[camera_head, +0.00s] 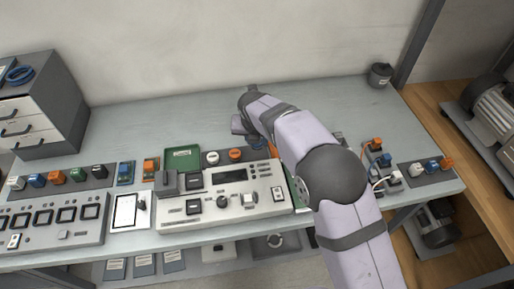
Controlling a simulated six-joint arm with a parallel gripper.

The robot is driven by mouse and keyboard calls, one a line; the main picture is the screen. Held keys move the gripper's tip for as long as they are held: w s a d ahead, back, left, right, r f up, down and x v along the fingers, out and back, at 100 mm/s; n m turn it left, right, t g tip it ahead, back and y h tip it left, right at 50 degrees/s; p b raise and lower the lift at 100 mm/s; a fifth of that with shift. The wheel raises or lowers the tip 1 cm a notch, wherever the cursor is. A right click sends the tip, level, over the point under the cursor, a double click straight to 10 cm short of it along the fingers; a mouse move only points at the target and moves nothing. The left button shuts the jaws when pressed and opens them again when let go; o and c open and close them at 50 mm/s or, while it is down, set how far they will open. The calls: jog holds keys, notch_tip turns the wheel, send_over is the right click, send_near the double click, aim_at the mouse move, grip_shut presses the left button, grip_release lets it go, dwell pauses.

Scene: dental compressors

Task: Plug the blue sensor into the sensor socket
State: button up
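Several small blue parts show, and I cannot tell for sure which is the blue sensor. One blue block (125,170) stands on a small pad left of the green tray. Another blue-topped block (37,181) is in the left row, and a blue piece (432,166) is in the right row. A grey control unit (222,202) with a display, a knob and buttons stands at the front middle; I cannot make out which opening is the sensor socket. My gripper (241,127) is over the bench behind this unit, small and partly hidden by my arm. Its fingers and any held thing are unclear.
A green tray (183,157) lies behind the unit. A panel with several dark square slots (52,218) is at the left front. A drawer cabinet (38,112) stands at the back left and a dark pot (380,75) at the back right. The rear bench is mostly clear.

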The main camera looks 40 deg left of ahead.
notch_tip(320, 180, up, 5)
jog(key=shift+b, duration=0.45)
jog(key=shift+s+a+r, duration=0.15)
jog(key=shift+r, duration=0.05)
jog(key=s+a+r+p, duration=0.1)
jog(key=s+a+p, duration=0.2)
jog(key=s, duration=0.8)
jog(key=s+a+r+p, duration=0.1)
jog(key=s+a+p, duration=0.3)
jog(key=s, duration=0.6)
jog(key=shift+s+a+p, duration=0.3)
jog(key=shift+s+p, duration=0.05)
jog(key=shift+p, duration=0.95)
jog(key=shift+f, duration=0.1)
jog(key=shift+f, duration=0.15)
